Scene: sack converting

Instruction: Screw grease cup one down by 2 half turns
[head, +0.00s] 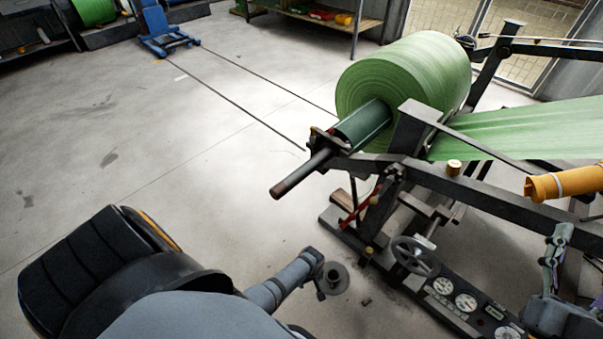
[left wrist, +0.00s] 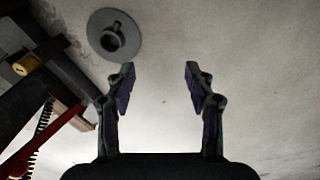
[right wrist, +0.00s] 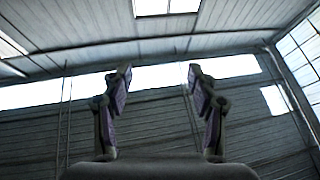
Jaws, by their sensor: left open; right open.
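Brass caps that look like grease cups show on the black unwind stand (head: 450,185): one brass cap (head: 454,167) stands upright on its top beam, and smaller brass pieces show lower down. I cannot tell which is cup one. A brass cap (left wrist: 27,65) also shows at the left of the left wrist view. My left gripper (head: 321,290) hangs left of the stand, small in the head view; its fingers (left wrist: 158,85) are apart and empty, clear of the cap. My right gripper (head: 557,248) is at the right edge, pointing up; its fingers (right wrist: 160,85) are apart and empty.
A green roll (head: 410,75) sits on a shaft that sticks out left. A red lever (head: 362,207), handwheel (head: 415,256) and gauge panel (head: 465,302) are on the stand. A grey disc (head: 333,279) lies by my left gripper. An orange cylinder (head: 567,183) is at right.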

